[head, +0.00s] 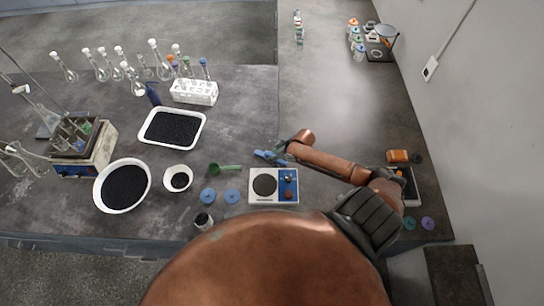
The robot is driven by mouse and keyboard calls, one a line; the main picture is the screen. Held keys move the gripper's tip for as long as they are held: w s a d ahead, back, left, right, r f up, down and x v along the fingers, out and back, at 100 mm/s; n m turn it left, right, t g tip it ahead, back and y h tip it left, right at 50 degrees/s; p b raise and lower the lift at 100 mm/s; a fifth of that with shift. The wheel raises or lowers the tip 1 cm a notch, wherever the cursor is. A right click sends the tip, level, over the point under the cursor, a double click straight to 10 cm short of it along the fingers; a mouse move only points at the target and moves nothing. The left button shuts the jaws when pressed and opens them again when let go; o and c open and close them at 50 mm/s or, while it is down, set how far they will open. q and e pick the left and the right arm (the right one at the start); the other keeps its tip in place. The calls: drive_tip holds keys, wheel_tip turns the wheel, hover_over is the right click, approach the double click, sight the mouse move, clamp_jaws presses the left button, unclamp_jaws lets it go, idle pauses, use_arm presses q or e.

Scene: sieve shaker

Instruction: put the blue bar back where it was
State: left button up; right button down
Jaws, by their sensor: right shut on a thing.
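The blue bar (265,155) shows just above the hotplate-like device with a round dark plate (264,199). My right gripper (277,153) is at the end of the copper-coloured arm that reaches in from the right. It is shut on the blue bar, and its fingers partly hide the bar. The bar is over or very near the bench top; I cannot tell whether it touches it. My left gripper is not in view.
A green scoop (228,169) and two blue discs (208,195) lie left of the device. A white tray (150,142) and white bowl (97,190) of black grains stand further left. A tube rack (194,98) and flasks stand behind. The bench at the back middle (320,90) is clear.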

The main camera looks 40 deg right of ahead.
drive_tip(key=shift+f, duration=0.15)
drive_tip(key=c, duration=1.8)
unclamp_jaws()
drive_tip(key=shift+o, duration=0.2)
drive_tip(key=v, duration=1.2)
